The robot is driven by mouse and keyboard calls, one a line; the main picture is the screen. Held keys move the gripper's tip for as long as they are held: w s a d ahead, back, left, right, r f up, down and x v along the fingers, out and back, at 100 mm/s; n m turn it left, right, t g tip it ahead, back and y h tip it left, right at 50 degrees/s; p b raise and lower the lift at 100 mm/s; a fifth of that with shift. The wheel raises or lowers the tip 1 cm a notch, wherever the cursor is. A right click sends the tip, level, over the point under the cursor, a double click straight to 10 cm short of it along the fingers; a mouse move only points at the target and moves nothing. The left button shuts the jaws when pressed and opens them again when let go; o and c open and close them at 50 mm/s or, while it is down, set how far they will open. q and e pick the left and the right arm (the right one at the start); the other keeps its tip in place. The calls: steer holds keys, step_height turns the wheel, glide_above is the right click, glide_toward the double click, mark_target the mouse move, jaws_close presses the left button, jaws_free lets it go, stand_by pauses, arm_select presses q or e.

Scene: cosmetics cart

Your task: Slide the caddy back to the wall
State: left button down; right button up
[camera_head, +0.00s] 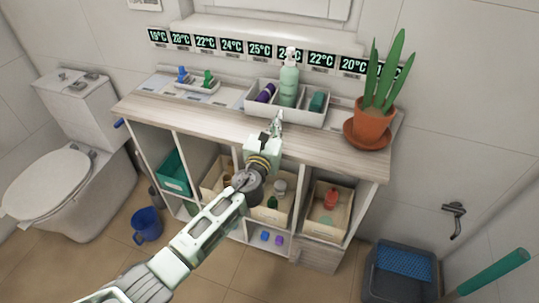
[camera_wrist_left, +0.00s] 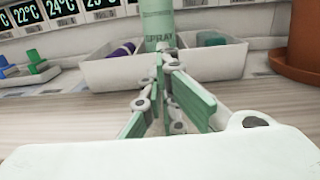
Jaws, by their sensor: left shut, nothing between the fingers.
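The caddy (camera_head: 305,117) is a white divided tray on the wooden top of the cart, with its long side along the wall. It holds a pale green spray bottle (camera_head: 288,82), a purple item (camera_head: 265,93) and a dark green item (camera_head: 318,100). My left gripper (camera_head: 277,118) is shut and empty, at the middle of the caddy's front side. In the left wrist view, the green-padded fingers (camera_wrist_left: 165,103) point at the caddy's front wall (camera_wrist_left: 212,66) below the bottle. I cannot tell whether they touch it. My right gripper is out of view.
A potted plant (camera_head: 371,127) stands close to the caddy's right end. A small tray (camera_head: 198,87) with blue and green items sits to the left. A row of temperature displays (camera_head: 259,51) lines the wall behind. The wooden top (camera_head: 165,115) is clear at front left.

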arm_select(q)
steer(key=v, duration=0.4)
steer(key=shift+s+r+p, duration=0.15)
steer(key=shift+s+p, duration=0.2)
steer(key=shift+p, duration=0.05)
steer(key=v, duration=0.5)
steer(key=s+a+f+n+g+y, duration=0.1)
steer(key=s+a+f+n+g, duration=0.4)
steer(key=f, duration=0.7)
steer(key=s+a+f+n+y, duration=0.2)
steer(key=s+a+f+n, duration=0.3)
steer(key=f, duration=0.7)
steer(key=s+a+f+n+g+y, duration=0.1)
steer(key=s+a+f+n+g, duration=0.2)
steer(key=f+n, duration=0.6)
steer(key=s+a+f+n+g, duration=0.2)
steer(key=s+f+n, duration=0.3)
steer(key=s, duration=0.9)
steer(key=s+a+f+n+g, duration=0.3)
steer(key=s+f+n, duration=0.3)
steer(key=s+f, duration=0.4)
steer(key=s+a+f+n+g, duration=0.3)
steer(key=s+f+n, duration=0.3)
steer(key=s, duration=1.1)
steer(key=shift+s+f+y, duration=0.3)
steer(key=shift+f, duration=0.65)
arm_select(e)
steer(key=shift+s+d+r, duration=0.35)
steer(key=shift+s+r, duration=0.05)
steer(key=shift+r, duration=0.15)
